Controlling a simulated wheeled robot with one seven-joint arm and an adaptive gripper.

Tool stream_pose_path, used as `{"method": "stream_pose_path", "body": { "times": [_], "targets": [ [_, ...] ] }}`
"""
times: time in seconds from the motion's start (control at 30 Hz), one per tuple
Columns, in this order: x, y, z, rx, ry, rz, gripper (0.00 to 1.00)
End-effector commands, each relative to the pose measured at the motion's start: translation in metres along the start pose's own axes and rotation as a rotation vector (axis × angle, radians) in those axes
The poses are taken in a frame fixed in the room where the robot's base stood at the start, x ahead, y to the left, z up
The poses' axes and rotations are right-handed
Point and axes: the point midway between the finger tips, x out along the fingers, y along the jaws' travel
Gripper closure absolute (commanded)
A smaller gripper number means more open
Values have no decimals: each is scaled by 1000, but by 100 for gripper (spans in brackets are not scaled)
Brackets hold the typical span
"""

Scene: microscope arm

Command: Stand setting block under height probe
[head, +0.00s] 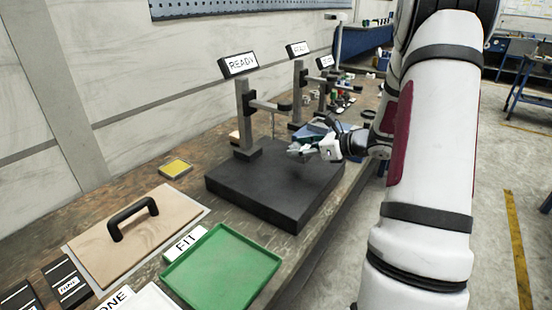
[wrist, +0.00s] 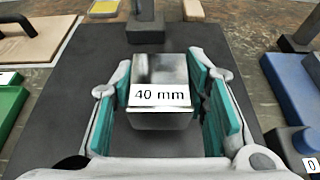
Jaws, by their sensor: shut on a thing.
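My gripper (head: 308,150) is over the right part of the dark base plate (head: 240,185) of the nearest stand. In the wrist view my gripper (wrist: 165,92) has its teal pads on both sides of a shiny metal setting block (wrist: 158,68) labelled "40 mm" and is shut on it. I cannot tell whether the block touches the plate. The height probe (head: 273,122) hangs from the arm of the stand (head: 245,120) signed "READY", to the left of my gripper. The probe tip is not clear in the wrist view.
A green tray (head: 225,268) signed "FIT" and a tan board with a black handle (head: 135,228) lie at the front. A yellow pad (head: 175,168) is left of the plate. More signed stands (head: 299,95) and a blue item (head: 315,130) stand behind.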

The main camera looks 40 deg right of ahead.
Motion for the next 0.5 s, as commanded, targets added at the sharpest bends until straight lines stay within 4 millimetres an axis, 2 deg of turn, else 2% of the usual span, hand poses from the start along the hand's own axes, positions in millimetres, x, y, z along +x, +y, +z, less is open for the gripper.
{"method": "stream_pose_path", "body": {
  "times": [0.03,0.2,0.33,0.5],
  "targets": [
    [11,4,5,-3,-5,4,100],
    [39,15,14,-3,-5,2,100],
    [52,19,17,-3,-4,0,100],
    [58,21,20,-2,-4,-1,100]
  ]
}}
